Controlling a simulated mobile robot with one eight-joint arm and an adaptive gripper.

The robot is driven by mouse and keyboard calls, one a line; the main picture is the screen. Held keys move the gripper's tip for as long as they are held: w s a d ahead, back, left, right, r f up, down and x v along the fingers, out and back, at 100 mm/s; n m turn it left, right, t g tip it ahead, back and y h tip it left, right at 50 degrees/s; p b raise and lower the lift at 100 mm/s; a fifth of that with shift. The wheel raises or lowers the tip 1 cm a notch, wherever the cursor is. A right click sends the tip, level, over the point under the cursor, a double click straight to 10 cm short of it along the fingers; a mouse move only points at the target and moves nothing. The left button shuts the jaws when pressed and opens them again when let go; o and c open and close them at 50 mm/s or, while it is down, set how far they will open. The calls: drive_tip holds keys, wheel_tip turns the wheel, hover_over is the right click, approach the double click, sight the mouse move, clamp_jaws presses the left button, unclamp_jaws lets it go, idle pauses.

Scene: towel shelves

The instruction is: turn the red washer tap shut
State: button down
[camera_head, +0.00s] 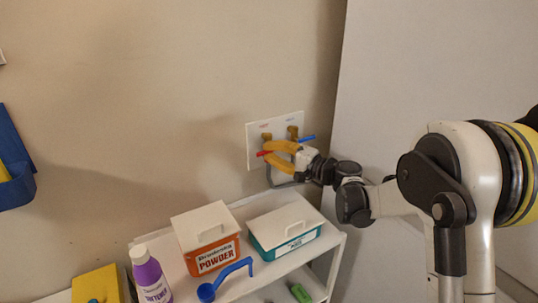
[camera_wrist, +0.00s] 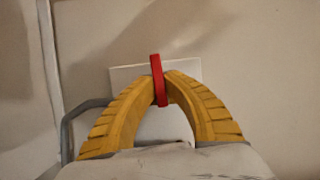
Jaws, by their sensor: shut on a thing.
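The red washer tap handle (camera_wrist: 158,80) stands upright between the yellow fingertips of my gripper (camera_wrist: 159,84) in the wrist view. The fingers are shut on it. In the head view, the red handle (camera_head: 263,153) pokes out to the left of my gripper (camera_head: 268,152), in front of the white wall plate (camera_head: 253,134). The brass valve body behind it is partly hidden by the fingers. A blue tap handle (camera_head: 307,138) sits to the right on the same plate, pointing right and slightly up.
A white cart (camera_head: 335,240) stands below the taps. It holds an orange powder box (camera_head: 212,256), a teal box (camera_head: 290,244), a purple bottle (camera_head: 150,275) and a blue scoop (camera_head: 225,280). A grey hose (camera_head: 272,180) hangs below the plate. A large pale panel (camera_head: 410,80) stands to the right.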

drive_tip(key=shift+r+m, duration=0.1)
drive_tip(key=shift+m, duration=0.3)
drive_tip(key=c, duration=1.5)
unclamp_jaws()
drive_tip(key=shift+o, duration=0.2)
drive_tip(key=shift+d, duration=0.1)
drive_tip(key=v, duration=1.2)
drive_tip(key=shift+f, duration=0.25)
